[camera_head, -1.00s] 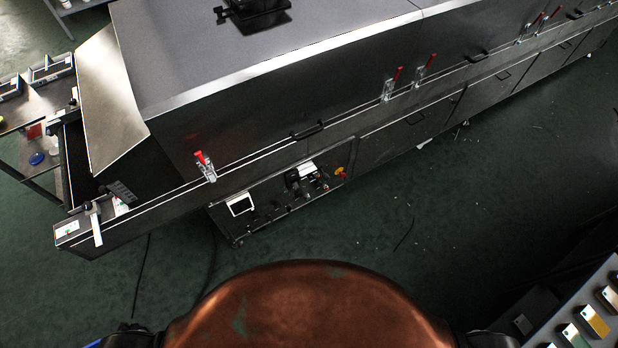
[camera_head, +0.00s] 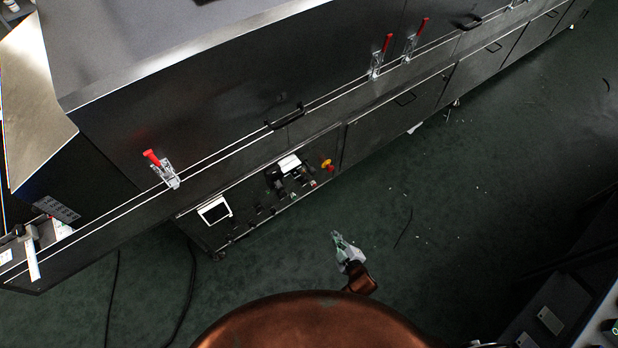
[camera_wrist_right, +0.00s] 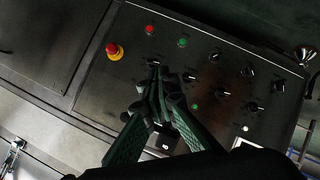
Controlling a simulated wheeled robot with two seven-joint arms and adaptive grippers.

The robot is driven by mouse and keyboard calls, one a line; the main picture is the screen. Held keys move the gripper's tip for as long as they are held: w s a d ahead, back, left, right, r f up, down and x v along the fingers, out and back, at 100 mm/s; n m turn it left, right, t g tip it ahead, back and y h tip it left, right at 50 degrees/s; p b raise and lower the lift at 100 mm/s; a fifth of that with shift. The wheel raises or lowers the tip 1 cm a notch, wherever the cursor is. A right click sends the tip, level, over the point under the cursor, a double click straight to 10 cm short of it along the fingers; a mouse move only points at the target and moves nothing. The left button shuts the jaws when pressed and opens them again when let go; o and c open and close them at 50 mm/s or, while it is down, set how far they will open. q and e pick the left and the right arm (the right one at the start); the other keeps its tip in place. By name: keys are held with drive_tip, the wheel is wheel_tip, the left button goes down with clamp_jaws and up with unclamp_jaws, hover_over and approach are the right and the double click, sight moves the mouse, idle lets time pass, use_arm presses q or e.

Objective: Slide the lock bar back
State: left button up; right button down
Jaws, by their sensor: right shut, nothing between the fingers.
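I cannot pick out the lock bar for certain.
Red-handled toggle clamps (camera_head: 161,169) and a black handle (camera_head: 284,117) line the dryer's side above the panel. A white-framed screen (camera_head: 214,210) is at the panel's left end. Dark cables (camera_head: 190,290) lie on the floor. The green floor (camera_head: 460,220) to the right is mostly clear.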

sight(294, 176)
use_arm(q)
drive_tip(key=w+b, duration=0.1)
drive_tip(key=b, duration=0.2)
drive_tip(key=w+r+b, duration=0.1)
drive_tip(key=b, duration=0.2)
drive_tip(key=shift+d+r+g+b, duration=0.15)
drive_tip(key=shift+d+g+b, duration=0.1)
drive_tip(key=shift+g+b, duration=0.15)
use_arm(e)
drive_tip(key=w+a+r+n+t+y, duration=0.1)
drive_tip(key=w+a+r+n+t, duration=0.1)
drive_tip(key=w+a+r, duration=0.2)
drive_tip(key=w+a+r+n+t+y, duration=0.1)
drive_tip(key=w+a+r+n+t, duration=0.1)
drive_tip(key=w+r, duration=0.4)
wheel_tip(294, 176, up, 4)
drive_tip(key=shift+w+a+f+n, duration=0.1)
drive_tip(key=shift+w+a+n, duration=0.4)
drive_tip(key=shift+a, duration=0.55)
drive_tip(key=shift+s, duration=0.1)
